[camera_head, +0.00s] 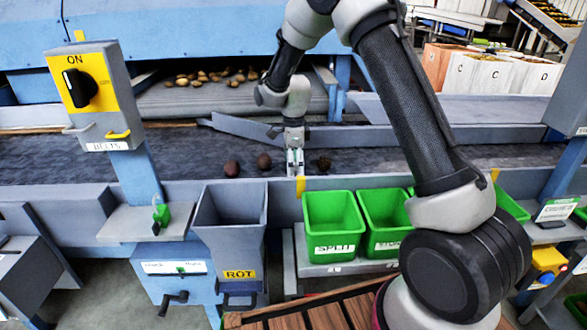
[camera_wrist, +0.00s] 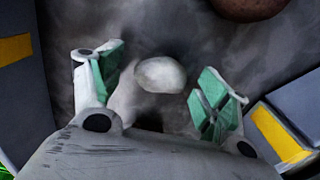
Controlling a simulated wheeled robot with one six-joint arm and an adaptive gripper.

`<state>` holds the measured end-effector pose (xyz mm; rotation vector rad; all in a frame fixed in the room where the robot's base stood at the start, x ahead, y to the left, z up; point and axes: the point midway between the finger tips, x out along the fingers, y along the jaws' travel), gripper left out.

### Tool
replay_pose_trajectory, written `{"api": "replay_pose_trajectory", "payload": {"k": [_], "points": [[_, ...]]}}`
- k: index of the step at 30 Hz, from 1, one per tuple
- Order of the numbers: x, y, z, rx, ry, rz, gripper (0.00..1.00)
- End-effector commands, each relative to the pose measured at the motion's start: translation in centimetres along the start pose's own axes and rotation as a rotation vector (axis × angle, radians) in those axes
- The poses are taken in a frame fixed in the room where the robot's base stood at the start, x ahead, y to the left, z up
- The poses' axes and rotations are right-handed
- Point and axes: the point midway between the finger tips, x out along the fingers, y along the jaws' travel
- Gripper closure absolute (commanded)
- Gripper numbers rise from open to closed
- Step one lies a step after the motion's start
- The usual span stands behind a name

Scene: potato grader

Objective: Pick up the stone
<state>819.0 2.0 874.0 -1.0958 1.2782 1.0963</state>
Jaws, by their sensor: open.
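The stone (camera_wrist: 160,74) is a pale, rounded lump on the dark belt in the wrist view. It lies between the two spread fingers of my gripper (camera_wrist: 161,66), with a visible gap on each side. The green-padded fingers are open and hold nothing. In the head view my gripper (camera_head: 295,168) points down, low over the belt near its front edge. I cannot make out the stone in that view; the gripper appears to hide it.
Dark roundish lumps (camera_head: 231,168), (camera_head: 264,161) and (camera_head: 323,163) lie on the belt (camera_head: 120,160) either side of my gripper. One brown lump (camera_wrist: 250,6) shows in the wrist view. A grey ROT bin (camera_head: 230,235) and green bins (camera_head: 332,222) stand along the front rail.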

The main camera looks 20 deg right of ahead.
Motion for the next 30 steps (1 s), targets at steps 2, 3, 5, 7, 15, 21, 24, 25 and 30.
{"api": "replay_pose_trajectory", "payload": {"k": [2, 3, 5, 7, 15, 21, 24, 25, 30], "points": [[0.4, 0.0, 0.0, 0.0, 0.0, 0.0, 0.24], [0.5, 0.0, 0.0, 0.0, 0.0, -0.001, 0.24], [0.5, 0.0, 0.0, 0.0, 0.0, -0.001, 0.24], [0.4, 0.0, 0.0, 0.0, 0.0, -0.001, 0.24], [0.4, 0.0, 0.0, 0.0, 0.0, -0.001, 0.66], [0.4, 0.0, 0.0, -0.001, 0.0, -0.001, 0.78], [0.4, 0.0, 0.0, -0.001, 0.0, -0.001, 0.78], [0.3, 0.0, 0.0, -0.001, 0.0, -0.001, 0.78], [-1.8, -0.1, 0.0, -0.001, -0.002, -0.004, 0.78]]}}
